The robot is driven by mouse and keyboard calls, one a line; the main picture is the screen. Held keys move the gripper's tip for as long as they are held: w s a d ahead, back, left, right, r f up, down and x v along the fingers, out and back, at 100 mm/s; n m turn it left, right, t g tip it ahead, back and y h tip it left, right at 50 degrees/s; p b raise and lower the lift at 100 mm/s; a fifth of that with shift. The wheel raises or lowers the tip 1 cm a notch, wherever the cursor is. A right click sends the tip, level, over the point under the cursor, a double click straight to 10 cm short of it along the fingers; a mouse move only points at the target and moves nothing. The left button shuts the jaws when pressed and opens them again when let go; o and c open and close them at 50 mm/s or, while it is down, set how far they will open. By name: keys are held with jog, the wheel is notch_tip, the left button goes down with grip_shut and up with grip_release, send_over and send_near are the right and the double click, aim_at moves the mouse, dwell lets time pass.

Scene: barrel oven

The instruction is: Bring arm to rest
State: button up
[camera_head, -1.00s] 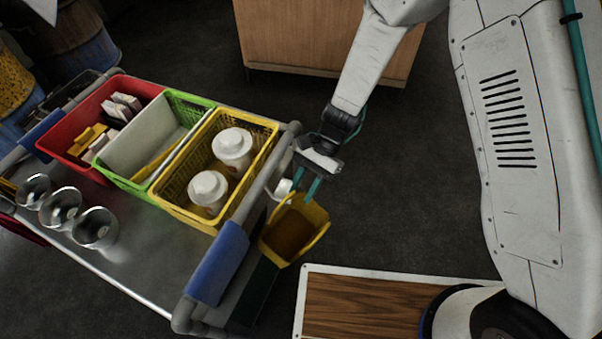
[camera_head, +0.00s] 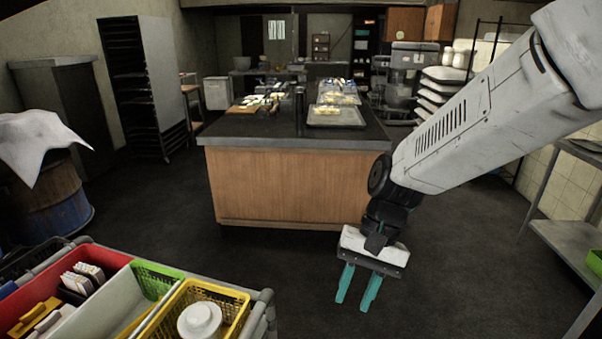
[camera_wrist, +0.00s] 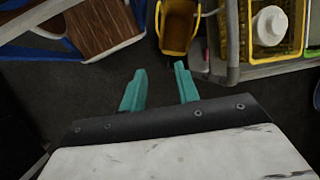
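My gripper (camera_head: 357,288) hangs pointing down over the dark floor, in front of the island counter and right of the cart. Its two teal fingers are apart with nothing between them. The wrist view also shows the open, empty gripper (camera_wrist: 160,88) with floor between its fingertips. My arm comes in from the upper right in the head view, bent down at the wrist. The gripper touches nothing that I can see.
The cart (camera_head: 262,300) at the lower left carries red, green and yellow baskets. A yellow bin (camera_wrist: 178,28) hangs by the cart in the wrist view. The wooden island (camera_head: 290,185) stands ahead. A metal shelf (camera_head: 565,240) is at the right. Floor between is clear.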

jog(key=s+d+r+n+t+h, duration=0.1)
jog(key=s+d+r+t, duration=0.1)
jog(key=s+d+r, duration=0.3)
jog(key=s+d+r+n+t+h, duration=0.1)
jog(key=s+d+r, duration=0.5)
jog(key=d, duration=0.6)
jog(key=s+t+h, duration=0.1)
jog(key=s+t, duration=0.1)
jog(key=shift+s+r+h, duration=0.15)
jog(key=shift+s+h, duration=0.15)
